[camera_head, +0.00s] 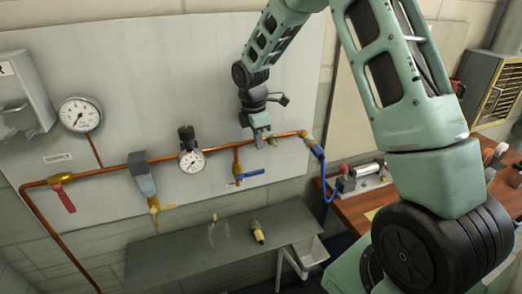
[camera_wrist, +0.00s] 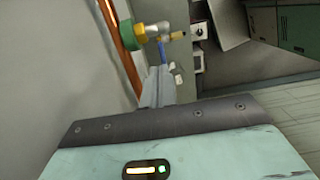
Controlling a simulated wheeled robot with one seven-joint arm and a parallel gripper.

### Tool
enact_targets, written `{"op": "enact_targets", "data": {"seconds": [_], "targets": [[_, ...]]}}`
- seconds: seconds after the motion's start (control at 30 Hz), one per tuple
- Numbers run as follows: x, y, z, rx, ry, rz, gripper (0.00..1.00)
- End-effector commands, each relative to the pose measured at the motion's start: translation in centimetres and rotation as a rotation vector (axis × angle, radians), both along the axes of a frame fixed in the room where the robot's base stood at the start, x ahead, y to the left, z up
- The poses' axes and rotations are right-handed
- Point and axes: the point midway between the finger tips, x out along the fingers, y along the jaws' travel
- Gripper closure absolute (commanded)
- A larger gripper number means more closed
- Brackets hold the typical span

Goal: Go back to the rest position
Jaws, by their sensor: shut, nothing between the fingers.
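My gripper (camera_head: 264,138) is in front of the wall panel, at the upper copper pipe, just above and right of a blue-handled valve (camera_head: 242,176). In the wrist view the grey fingers (camera_wrist: 158,80) are together with nothing between them. The copper pipe (camera_wrist: 118,40) runs close to the left of them in that view. A green and yellow fitting (camera_wrist: 132,35) shows just beyond the fingertips. I cannot tell whether the gripper touches the pipe. My arm reaches in from the right and hides part of the panel.
Along the pipe are a red-handled valve (camera_head: 65,196), a grey and yellow part (camera_head: 145,182) and a gauge (camera_head: 191,161). A second gauge (camera_head: 80,114) is higher left. A grey shelf (camera_head: 180,255) below holds a glass and a yellow-dark item (camera_head: 257,232). A wooden bench (camera_head: 356,208) stands right.

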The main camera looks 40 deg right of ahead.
Motion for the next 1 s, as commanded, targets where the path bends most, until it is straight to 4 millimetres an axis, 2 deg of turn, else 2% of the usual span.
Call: {"op": "enact_targets", "data": {"seconds": [0.2, 0.4, 0.77, 0.87, 0.97, 1.0], "targets": [[0.1, 0.0, 3.8, 0.0, -0.004, -0.001, 1.0], [0.0, 0.0, 6.5, 0.0, -0.001, 0.0, 1.0], [0.0, 0.0, 7.3, 0.0, 0.001, 0.001, 1.0], [-0.9, 2.8, 6.7, 0.013, -0.008, -0.018, 1.0], [-3.1, 8.0, 5.7, 0.039, -0.022, -0.065, 1.0], [-4.5, 10.4, 5.1, 0.052, -0.029, -0.094, 1.0]]}}
